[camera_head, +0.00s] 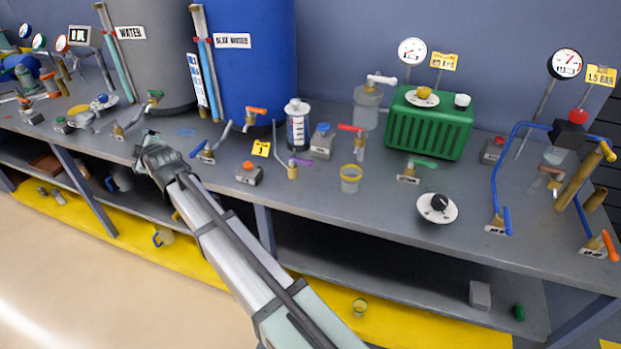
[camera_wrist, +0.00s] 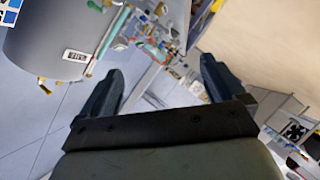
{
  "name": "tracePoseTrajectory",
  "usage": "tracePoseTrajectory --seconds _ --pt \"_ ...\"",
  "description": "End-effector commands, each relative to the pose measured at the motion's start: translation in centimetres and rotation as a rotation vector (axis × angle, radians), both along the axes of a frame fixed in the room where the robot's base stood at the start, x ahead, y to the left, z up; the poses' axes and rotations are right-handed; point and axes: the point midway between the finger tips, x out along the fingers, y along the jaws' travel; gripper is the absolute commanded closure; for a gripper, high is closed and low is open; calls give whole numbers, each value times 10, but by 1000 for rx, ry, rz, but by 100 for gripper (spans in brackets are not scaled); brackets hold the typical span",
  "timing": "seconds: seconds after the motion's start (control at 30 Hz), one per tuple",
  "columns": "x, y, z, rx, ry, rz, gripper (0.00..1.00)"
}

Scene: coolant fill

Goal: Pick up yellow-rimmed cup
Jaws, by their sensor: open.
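A clear cup with a yellow rim (camera_head: 350,178) stands upright on the grey bench (camera_head: 330,205), right of centre in the head view. My gripper (camera_head: 150,142) is over the bench's left part, well left of the cup, with nothing seen in it. In the wrist view my gripper (camera_wrist: 162,72) has its two dark fingers wide apart, with only distant background between them. I cannot make out the cup in the wrist view. Another small cup with a yellowish rim (camera_head: 360,307) stands low down on the yellow floor strip, below the bench.
A red-handled valve (camera_head: 352,128) stands just behind the cup. Grey and blue tanks (camera_head: 250,70) stand behind.

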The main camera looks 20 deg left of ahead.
Motion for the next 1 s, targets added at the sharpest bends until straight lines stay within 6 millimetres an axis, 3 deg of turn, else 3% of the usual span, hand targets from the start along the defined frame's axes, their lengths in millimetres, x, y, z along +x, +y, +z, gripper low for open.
tracePoseTrajectory --seconds 0.03,0.17,0.3,0.5,0.7,1.0 --pt "18 -16 3 -16 14 -20 4" --pt "63 -60 2 -71 66 -69 4" --pt "111 -117 -4 -138 142 -125 4" --pt "165 -205 -14 -222 263 -195 4" --pt "203 -295 -21 -291 390 -250 4" --pt "231 -430 -25 -365 587 -299 4"
